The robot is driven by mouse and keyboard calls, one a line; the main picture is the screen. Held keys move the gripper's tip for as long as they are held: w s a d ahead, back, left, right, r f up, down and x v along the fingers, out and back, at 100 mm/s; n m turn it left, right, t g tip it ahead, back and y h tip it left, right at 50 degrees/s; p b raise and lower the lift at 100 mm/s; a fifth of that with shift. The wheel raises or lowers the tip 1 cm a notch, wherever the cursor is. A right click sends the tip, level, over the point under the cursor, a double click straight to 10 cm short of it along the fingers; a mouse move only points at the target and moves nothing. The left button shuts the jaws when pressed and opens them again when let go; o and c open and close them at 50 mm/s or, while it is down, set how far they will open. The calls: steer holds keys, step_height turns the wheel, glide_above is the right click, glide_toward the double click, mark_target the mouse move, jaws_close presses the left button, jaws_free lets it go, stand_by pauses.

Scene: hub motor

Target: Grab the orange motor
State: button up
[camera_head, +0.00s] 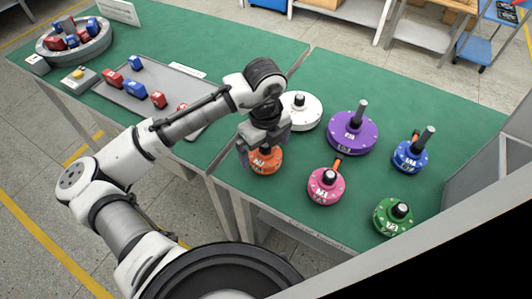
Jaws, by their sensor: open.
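The orange motor (267,161) is a round, flat hub motor on the green table near the front edge, left of the pink motor. My gripper (262,150) points down directly over it, with its fingers at the motor's upper part. The gripper is open. The gripper hides the motor's top, and I cannot tell whether the fingers touch it.
Nearby stand a white motor (300,111), a purple motor (353,133), a pink motor (326,187), a blue motor (409,156) and a green motor (393,216). A grey tray (180,85) with red and blue parts lies on the left table. A grey wall (497,170) bounds the right.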

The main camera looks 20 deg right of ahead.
steer(key=shift+f, duration=1.15)
steer(key=c, duration=1.6)
steer(key=shift+r, duration=0.1)
